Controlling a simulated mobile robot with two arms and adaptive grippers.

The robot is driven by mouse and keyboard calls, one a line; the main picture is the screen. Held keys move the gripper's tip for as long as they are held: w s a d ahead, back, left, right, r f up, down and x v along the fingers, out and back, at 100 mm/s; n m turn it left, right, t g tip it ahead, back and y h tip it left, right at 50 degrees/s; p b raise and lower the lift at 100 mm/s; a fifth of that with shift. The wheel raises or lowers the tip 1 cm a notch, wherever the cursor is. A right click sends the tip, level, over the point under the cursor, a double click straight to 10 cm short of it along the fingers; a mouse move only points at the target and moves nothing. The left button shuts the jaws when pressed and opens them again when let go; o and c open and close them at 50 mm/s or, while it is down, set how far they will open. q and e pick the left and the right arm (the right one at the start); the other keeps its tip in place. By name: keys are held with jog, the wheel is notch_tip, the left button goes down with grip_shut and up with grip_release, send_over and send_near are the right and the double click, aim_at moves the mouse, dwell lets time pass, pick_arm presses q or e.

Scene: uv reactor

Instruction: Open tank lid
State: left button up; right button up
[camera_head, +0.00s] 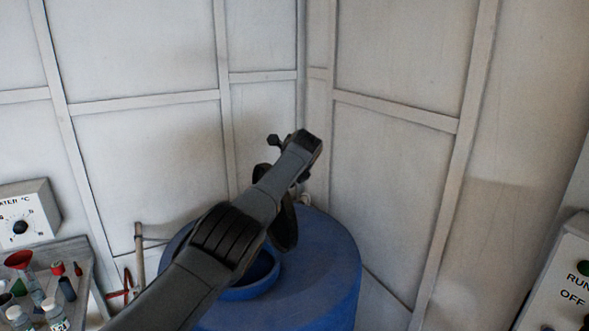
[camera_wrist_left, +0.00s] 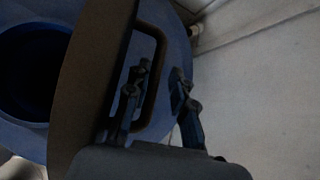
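The blue tank (camera_head: 330,262) stands in the corner, its round mouth (camera_head: 262,272) uncovered. The mouth also shows dark at the left of the left wrist view (camera_wrist_left: 28,72). The dark lid (camera_head: 286,228) stands up on edge beside the mouth, partly hidden behind my left arm. In the left wrist view the lid (camera_wrist_left: 88,80) is seen nearly edge-on, with its loop handle (camera_wrist_left: 160,48) facing right. My left gripper (camera_wrist_left: 160,72) is open at the handle, one finger inside the loop and the other outside, with visible gaps. My right gripper is not in view.
A bench (camera_head: 72,254) with bottles and a red funnel (camera_head: 19,259) stands at the left, below a dial box (camera_head: 28,214). A control box (camera_head: 560,280) is at the right edge. Panelled walls close in behind the tank.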

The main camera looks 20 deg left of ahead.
pick_arm(q)
jog(key=shift+s+d+r, duration=0.2)
jog(key=shift+s+r, duration=0.15)
jog(key=shift+r, duration=0.25)
jog(key=v, duration=1)
jog(key=shift+s+d, duration=0.25)
jog(key=shift+s, duration=0.05)
jog(key=shift+f, duration=0.1)
